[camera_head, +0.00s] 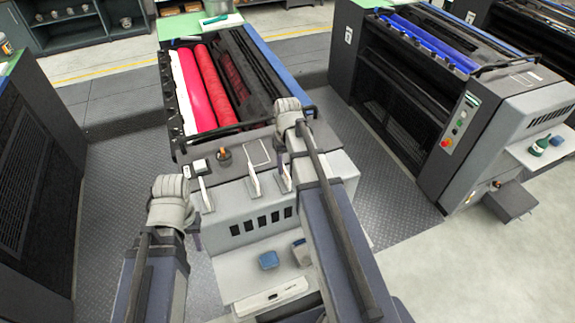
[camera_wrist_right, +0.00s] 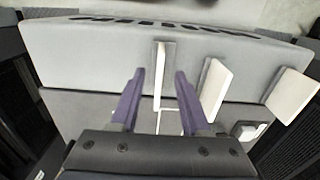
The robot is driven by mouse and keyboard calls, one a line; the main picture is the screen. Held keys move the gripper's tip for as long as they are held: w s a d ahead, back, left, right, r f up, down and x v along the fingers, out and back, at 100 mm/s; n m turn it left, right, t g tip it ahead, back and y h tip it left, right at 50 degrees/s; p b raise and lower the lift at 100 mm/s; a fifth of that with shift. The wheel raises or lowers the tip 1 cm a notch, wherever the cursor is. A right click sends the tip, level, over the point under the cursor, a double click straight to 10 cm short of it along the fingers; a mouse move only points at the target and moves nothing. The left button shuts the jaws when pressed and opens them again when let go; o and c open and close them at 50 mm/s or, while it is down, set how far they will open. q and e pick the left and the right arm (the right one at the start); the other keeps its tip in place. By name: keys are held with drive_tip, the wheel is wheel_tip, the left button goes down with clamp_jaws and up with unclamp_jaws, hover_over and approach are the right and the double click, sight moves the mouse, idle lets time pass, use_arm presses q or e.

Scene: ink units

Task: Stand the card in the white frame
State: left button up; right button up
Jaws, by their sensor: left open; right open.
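Three thin white card-like plates stand on the grey front of the middle ink unit: a left one (camera_head: 207,194), a middle one (camera_head: 254,181) and a right one (camera_head: 284,178). In the right wrist view the right plate (camera_wrist_right: 161,75) shows between the fingers of my open right gripper (camera_wrist_right: 159,74); I cannot tell whether they touch it. A thin white rectangular frame (camera_head: 267,151) is outlined on the dark deck behind the plates. My gripper partly hides it in the wrist view. My left gripper (camera_head: 192,226) is open, left of the plates, its fingers mostly hidden.
A pale button (camera_head: 200,165) and an orange-topped knob (camera_head: 224,154) stand on the deck left of the frame. Red rollers (camera_head: 207,84) lie behind. A blue item (camera_head: 268,260) rests on the lower light surface. Another unit (camera_head: 440,110) stands right, across open floor.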

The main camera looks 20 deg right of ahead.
sight(288, 180)
drive_tip(key=shift+f+b, duration=3.8)
drive_tip(key=shift+f, duration=0.1)
clamp_jaws()
